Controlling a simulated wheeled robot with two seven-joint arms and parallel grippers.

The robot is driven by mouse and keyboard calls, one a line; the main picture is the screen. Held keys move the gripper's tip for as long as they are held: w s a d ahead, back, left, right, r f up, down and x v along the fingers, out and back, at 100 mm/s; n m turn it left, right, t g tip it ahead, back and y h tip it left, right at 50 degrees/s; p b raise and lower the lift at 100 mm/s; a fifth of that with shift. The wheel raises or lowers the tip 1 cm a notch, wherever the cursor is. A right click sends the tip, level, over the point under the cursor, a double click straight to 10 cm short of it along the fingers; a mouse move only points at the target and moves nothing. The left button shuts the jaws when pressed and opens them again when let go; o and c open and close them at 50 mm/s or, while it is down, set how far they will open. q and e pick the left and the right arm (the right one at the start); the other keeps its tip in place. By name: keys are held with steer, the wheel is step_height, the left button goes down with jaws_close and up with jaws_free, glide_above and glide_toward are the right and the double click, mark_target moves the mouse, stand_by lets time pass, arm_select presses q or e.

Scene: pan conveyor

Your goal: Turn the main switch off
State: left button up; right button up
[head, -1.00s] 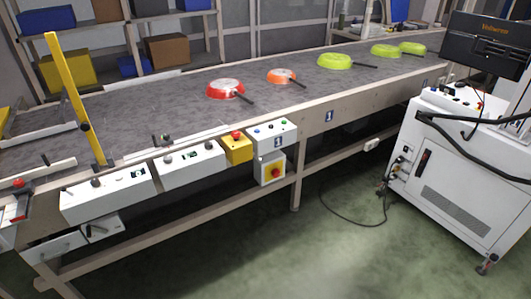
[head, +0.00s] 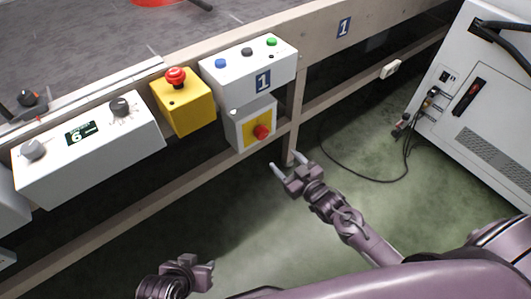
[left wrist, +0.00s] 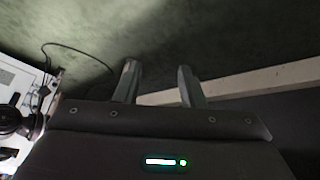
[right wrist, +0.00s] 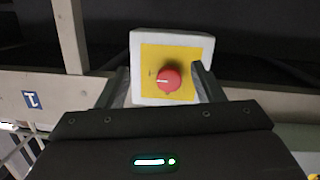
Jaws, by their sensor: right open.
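The main switch is a round red knob (head: 261,132) on a yellow plate on the front of a white box (head: 240,131), below the conveyor edge. In the right wrist view the knob (right wrist: 168,79) has a white mark lying roughly level, toward its left side. My right gripper (head: 286,163) is open and empty, just below and in front of the switch box. In its wrist view the fingers (right wrist: 160,88) stand either side of the knob in the picture, with no visible contact. My left gripper (head: 207,268) is open and empty, low at the bottom of the head view; its fingers (left wrist: 160,85) are apart.
A yellow box with a red emergency button (head: 176,78) and a white button panel (head: 248,68) sit above the switch. A white control box with dials (head: 88,150) is at left. A white cabinet (head: 475,100) stands at right, with a cable on the open floor.

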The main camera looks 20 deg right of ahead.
mark_target(264, 135)
steer(key=shift+n+t+y, duration=0.4)
steer(key=shift+t+y, duration=0.3)
steer(key=shift+t, duration=0.1)
steer(key=w+a+r, duration=0.1)
steer(key=w+a+r+b, duration=0.1)
steer(key=w, duration=0.1)
steer(key=w+a+r+b, duration=0.1)
steer(key=r, duration=0.1)
steer(key=shift+w, duration=0.35)
steer(key=b+x, duration=0.1)
steer(key=x, duration=0.2)
steer(key=shift+w, duration=0.15)
steer(key=shift+w+a, duration=0.1)
steer(key=shift+w, duration=0.05)
arm_select(q)
steer(key=w+d+r+t+h, duration=0.2)
steer(key=w+r+t, duration=0.5)
steer(key=r, duration=0.8)
steer(key=w+h, duration=0.1)
steer(key=w, duration=0.1)
steer(key=shift+w+d+t, duration=0.35)
steer(key=shift+t, duration=0.05)
steer(key=shift+f, duration=0.1)
arm_select(e)
steer(key=c, duration=1)
